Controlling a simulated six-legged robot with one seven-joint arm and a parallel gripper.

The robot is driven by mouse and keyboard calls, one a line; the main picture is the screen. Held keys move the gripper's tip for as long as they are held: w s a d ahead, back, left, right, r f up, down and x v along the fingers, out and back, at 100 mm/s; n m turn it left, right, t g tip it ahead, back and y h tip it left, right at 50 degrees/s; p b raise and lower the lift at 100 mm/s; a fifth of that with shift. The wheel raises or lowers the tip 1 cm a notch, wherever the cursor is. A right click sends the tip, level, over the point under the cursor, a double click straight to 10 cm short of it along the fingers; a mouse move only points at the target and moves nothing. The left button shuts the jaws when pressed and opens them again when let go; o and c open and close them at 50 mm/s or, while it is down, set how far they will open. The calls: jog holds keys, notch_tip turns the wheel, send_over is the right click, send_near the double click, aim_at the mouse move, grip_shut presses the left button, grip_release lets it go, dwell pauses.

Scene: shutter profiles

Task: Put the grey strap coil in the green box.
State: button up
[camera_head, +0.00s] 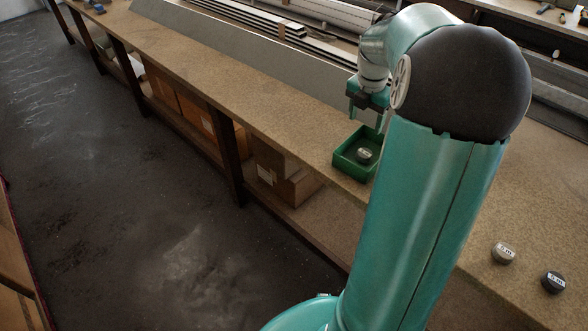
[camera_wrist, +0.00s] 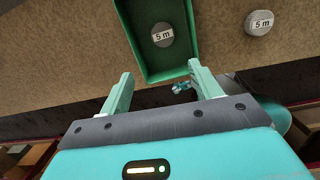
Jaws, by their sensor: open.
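The green box (camera_head: 350,171) stands near the front edge of the workbench and also shows in the wrist view (camera_wrist: 170,63). A grey strap coil (camera_head: 363,155) with a white label lies flat inside it; in the wrist view this coil (camera_wrist: 162,35) reads "5 m". My gripper (camera_head: 365,118) is above the box, its fingers pointing down. In the wrist view its fingers (camera_wrist: 160,74) are apart with nothing between them, clear of the coil.
Another grey coil (camera_wrist: 260,23) marked "5 m" lies outside the box in the wrist view. In the head view, a grey coil (camera_head: 503,253) and a darker coil (camera_head: 553,282) lie at the right. Long profiles (camera_head: 270,35) lie on the bench behind. Cartons (camera_head: 280,172) stand below.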

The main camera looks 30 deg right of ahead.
jog(key=s+a+r+m+t, duration=0.1)
jog(key=a+r+m, duration=0.2)
jog(key=a, duration=0.4)
jog(key=s+a+r+m+t+h, duration=0.1)
jog(key=s+a+r+m, duration=0.1)
jog(key=a+m, duration=0.35)
jog(key=s+a+r+m, duration=0.1)
jog(key=a+r+m, duration=0.15)
jog(key=a, duration=0.65)
jog(key=s+a+m+t+y, duration=0.2)
jog(key=s+a+m+t, duration=0.1)
jog(key=s+a+m, duration=0.7)
jog(key=shift+a+f, duration=0.25)
jog(key=shift+a, duration=1.05)
jog(key=shift+s, duration=0.1)
